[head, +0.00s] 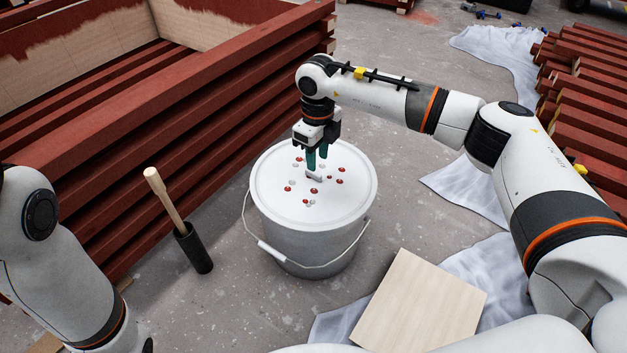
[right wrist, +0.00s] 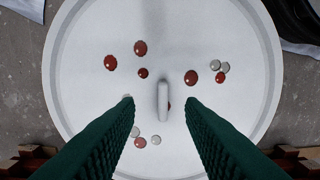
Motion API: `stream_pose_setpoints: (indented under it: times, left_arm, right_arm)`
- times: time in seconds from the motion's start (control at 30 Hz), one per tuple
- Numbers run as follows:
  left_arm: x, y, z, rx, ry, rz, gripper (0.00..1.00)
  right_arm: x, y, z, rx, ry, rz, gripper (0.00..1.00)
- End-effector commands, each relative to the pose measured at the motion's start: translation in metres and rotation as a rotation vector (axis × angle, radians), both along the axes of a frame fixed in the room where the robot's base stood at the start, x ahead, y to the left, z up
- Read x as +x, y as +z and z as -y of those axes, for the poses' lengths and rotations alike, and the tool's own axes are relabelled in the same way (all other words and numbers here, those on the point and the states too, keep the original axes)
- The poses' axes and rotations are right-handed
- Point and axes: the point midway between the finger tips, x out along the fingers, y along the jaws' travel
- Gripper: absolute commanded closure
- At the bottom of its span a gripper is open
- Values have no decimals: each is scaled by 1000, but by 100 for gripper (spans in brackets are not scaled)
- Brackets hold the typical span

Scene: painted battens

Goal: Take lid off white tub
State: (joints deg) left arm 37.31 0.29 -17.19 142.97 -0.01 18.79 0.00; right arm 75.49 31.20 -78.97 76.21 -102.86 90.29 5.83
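The white tub (head: 305,243) stands upright on the floor with its round white lid (head: 275,190) on top. Red and pale round spots dot the lid. A small white upright grip (head: 314,178) stands at the lid's middle; the right wrist view shows this grip (right wrist: 163,100) lying lengthwise between my fingers. My right gripper (head: 317,167) points down over the lid's middle. Its green fingers (right wrist: 158,102) are open, with a gap on each side of the grip. My left arm shows at the lower left of the head view, but its gripper is out of the picture.
A wire bail with a white handle (head: 271,251) hangs at the tub's front. A wooden-handled tool (head: 180,220) stands left of it. A pale board (head: 420,305) lies front right on white cloth. Red battens (head: 200,130) are stacked left, more (head: 590,85) at right.

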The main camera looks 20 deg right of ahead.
Motion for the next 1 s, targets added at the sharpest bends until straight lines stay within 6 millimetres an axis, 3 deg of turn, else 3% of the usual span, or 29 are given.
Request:
stream_pose_setpoints:
  times: [0.1, 0.3, 0.6, 0.83, 1.0]
  left_arm:
    - [-12, -6, 0, 1, 1, 37, 64]
    - [-10, -33, 0, 1, 1, 28, 64]
    - [-10, -33, 0, 2, 1, 28, 64]
    - [-10, -33, 1, 2, 1, 29, 64]
    - [-10, -33, 1, 2, 1, 29, 64]
  right_arm:
    - [2, -18, -4, 0, 0, 0, 65]
    - [4, -44, -8, 1, 0, -1, 65]
    - [4, -46, -7, 1, 0, -1, 65]
    - [4, -46, -7, 1, 0, -1, 100]
    - [4, -46, -7, 1, 0, 0, 100]
